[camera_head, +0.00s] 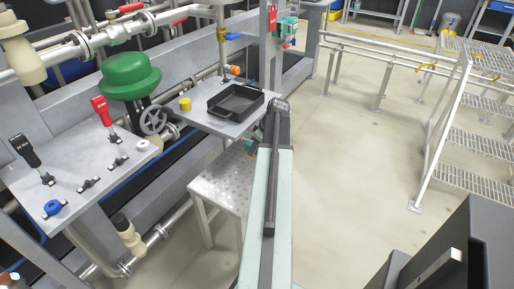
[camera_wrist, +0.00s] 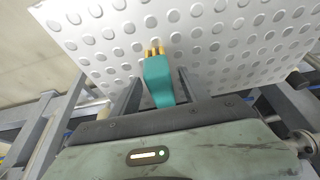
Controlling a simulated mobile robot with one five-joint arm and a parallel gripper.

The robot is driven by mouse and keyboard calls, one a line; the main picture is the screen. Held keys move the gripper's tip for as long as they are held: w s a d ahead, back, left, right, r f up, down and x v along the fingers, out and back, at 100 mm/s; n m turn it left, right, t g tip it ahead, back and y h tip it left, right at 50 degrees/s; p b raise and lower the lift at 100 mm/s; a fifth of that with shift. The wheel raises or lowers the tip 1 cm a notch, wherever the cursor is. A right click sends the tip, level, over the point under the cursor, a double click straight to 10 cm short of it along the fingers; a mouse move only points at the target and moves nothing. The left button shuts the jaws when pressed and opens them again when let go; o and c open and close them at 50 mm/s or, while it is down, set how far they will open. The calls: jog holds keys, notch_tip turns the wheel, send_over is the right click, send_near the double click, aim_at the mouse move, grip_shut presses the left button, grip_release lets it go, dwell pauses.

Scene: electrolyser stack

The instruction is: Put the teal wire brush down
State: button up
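The teal wire brush (camera_wrist: 158,82) sits between the two fingers of my gripper (camera_wrist: 160,76) in the wrist view. Its brass bristles (camera_wrist: 155,51) point away from me, towards a pale studded step top (camera_wrist: 225,50). I cannot tell whether the bristles touch the step. In the head view, a small bit of teal (camera_head: 250,146) shows at the right rear of the step (camera_head: 222,180); my arm hides most of the gripper there.
Clear floor (camera_head: 350,170) lies right, up to a railing (camera_head: 440,130).

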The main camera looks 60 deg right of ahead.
jog(key=shift+s+r+p, duration=0.1)
jog(key=shift+r+p, duration=0.45)
jog(key=shift+p, duration=0.05)
jog(key=p+v, duration=1)
jog(key=v, duration=0.1)
jog(key=shift+r, duration=0.1)
jog(key=shift+s, duration=0.1)
